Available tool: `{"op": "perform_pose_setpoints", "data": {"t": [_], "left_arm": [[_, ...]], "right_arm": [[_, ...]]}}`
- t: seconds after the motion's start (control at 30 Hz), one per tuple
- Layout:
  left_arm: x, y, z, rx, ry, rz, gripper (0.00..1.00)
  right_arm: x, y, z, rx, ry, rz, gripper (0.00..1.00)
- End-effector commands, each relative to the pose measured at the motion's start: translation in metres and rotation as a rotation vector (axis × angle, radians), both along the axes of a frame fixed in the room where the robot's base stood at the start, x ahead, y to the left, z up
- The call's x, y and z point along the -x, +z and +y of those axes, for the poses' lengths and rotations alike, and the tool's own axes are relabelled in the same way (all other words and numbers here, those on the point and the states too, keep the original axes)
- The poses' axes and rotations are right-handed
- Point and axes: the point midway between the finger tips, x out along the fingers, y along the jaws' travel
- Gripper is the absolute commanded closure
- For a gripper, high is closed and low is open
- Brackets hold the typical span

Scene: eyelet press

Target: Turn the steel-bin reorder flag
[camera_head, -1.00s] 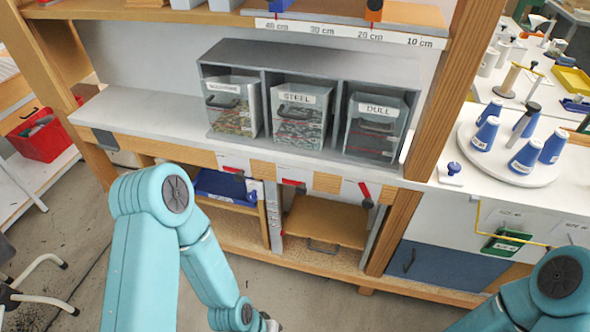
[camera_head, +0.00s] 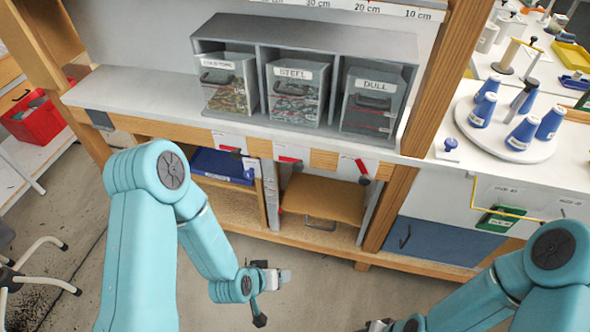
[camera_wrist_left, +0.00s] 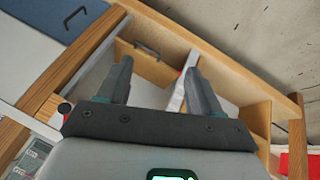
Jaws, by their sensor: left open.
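The steel bin (camera_head: 296,95) is the middle of three clear-fronted bins in a grey rack, labelled STEEL. A red flag (camera_head: 290,159) sits on a white plate on the shelf edge below it, lying roughly sideways. Similar red flags sit under the left bin (camera_head: 230,148) and the DULL bin (camera_head: 361,166). My left gripper (camera_head: 284,277) is below and in front of the shelf, apart from the flags. In the left wrist view its two fingers (camera_wrist_left: 158,82) are spread with nothing between them. My right gripper (camera_head: 378,325) barely shows at the bottom edge; its jaws are unclear.
Below the shelf are a blue tray (camera_head: 222,166), a wooden board (camera_head: 325,197) and a blue drawer (camera_head: 432,240). A wooden post (camera_head: 440,80) stands right of the rack. Blue cones stand on a round white tray (camera_head: 508,152). Floor in front is clear.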

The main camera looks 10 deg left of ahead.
Motion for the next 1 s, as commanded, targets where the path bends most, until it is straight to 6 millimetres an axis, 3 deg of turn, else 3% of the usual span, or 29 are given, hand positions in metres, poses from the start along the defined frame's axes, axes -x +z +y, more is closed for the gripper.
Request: {"op": "perform_pose_setpoints", "data": {"t": [0.03, 0.1, 0.2, 0.3, 0.4, 0.53, 0.7, 1.0], "left_arm": [[-0.033, 0.003, 0.01, -0.035, 0.042, -0.161, 0.35], [-0.078, 0.017, 0.023, -0.086, 0.101, -0.406, 0.35], [-0.125, 0.044, 0.036, -0.146, 0.179, -0.76, 0.35], [-0.142, 0.065, 0.036, -0.163, 0.216, -0.973, 0.35], [-0.148, 0.063, 0.027, -0.152, 0.209, -1.033, 0.35], [-0.15, 0.06, 0.018, -0.14, 0.194, -1.055, 0.35], [-0.159, 0.063, 0.015, -0.137, 0.189, -1.056, 0.35], [-0.223, 0.063, 0.015, -0.137, 0.189, -1.056, 0.35]], "right_arm": [[0.0, -0.016, 0.0, 0.0, 0.0, 0.0, 0.57], [0.0, -0.043, 0.0, 0.0, 0.0, 0.0, 0.57], [0.0, -0.092, 0.0, 0.0, 0.0, 0.001, 0.57], [0.0, -0.128, 0.0, 0.0, 0.0, 0.001, 0.57], [0.0, -0.151, 0.0, 0.0, 0.0, 0.001, 0.57], [0.0, -0.163, 0.0, 0.0, 0.0, 0.0, 0.57], [0.0, -0.161, 0.0, 0.0, 0.0, 0.0, 0.57], [0.0, -0.156, 0.0, 0.0, 0.0, 0.0, 0.57]]}}
